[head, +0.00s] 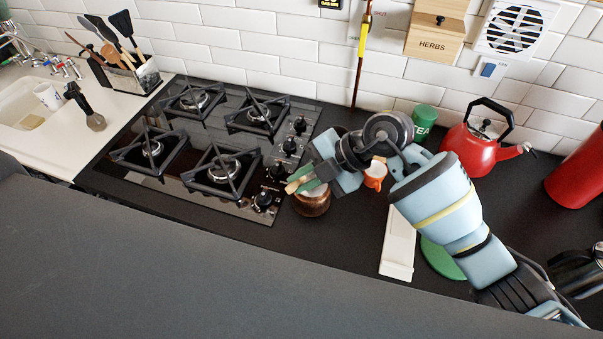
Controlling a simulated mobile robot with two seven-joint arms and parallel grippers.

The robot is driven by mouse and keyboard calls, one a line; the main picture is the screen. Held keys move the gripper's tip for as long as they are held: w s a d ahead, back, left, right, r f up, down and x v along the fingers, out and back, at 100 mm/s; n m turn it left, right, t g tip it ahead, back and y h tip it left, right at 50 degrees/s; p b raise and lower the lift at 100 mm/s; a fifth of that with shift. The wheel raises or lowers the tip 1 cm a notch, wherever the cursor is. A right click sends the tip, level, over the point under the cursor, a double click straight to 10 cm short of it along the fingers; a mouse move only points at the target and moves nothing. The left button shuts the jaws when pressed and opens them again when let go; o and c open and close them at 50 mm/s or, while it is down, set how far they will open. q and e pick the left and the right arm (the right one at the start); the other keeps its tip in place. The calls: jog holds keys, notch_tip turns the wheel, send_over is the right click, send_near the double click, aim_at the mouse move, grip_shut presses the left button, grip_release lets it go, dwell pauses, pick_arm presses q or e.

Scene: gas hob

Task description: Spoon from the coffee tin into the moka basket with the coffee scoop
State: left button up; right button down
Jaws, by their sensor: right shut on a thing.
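My right arm reaches in from the lower right, and its gripper (301,182) is over the counter just right of the hob. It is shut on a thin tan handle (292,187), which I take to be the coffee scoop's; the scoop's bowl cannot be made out. A round copper-brown container (312,205) stands directly below the gripper and is partly covered by it. I cannot tell whether it is the coffee tin or whether the scoop touches it. I cannot pick out the moka basket. My left gripper is not in view.
The gas hob (222,168) lies left of the gripper. An orange cup (375,175), a green tea tin (424,121) and a red kettle (472,152) stand behind my arm. A white flat tray (397,250) and a green disc (437,262) lie in front.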

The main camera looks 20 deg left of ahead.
jog(key=t+y, duration=0.1)
jog(key=m+y, duration=0.1)
jog(key=y, duration=0.1)
jog(key=shift+s+d+f+t, duration=0.2)
jog(key=shift+f+t, duration=0.2)
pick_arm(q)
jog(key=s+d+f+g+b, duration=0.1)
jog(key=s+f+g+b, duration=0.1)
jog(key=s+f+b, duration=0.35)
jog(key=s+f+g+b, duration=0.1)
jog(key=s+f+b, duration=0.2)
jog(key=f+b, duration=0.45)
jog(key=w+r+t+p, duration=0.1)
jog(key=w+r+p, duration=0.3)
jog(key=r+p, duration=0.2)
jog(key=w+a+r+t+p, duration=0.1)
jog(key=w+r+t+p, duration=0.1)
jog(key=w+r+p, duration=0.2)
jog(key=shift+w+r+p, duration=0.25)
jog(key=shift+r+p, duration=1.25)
pick_arm(e)
jog(key=shift+w+a+r+n+g+h, duration=0.15)
jog(key=shift+r+n+g+h, duration=0.3)
jog(key=shift+r+h, duration=0.45)
jog(key=shift+w+a+r+n+g+h, duration=0.2)
jog(key=shift+r+g+h, duration=0.45)
jog(key=shift+h, duration=0.45)
jog(key=shift+s+d, duration=0.1)
jog(key=shift+d, duration=0.05)
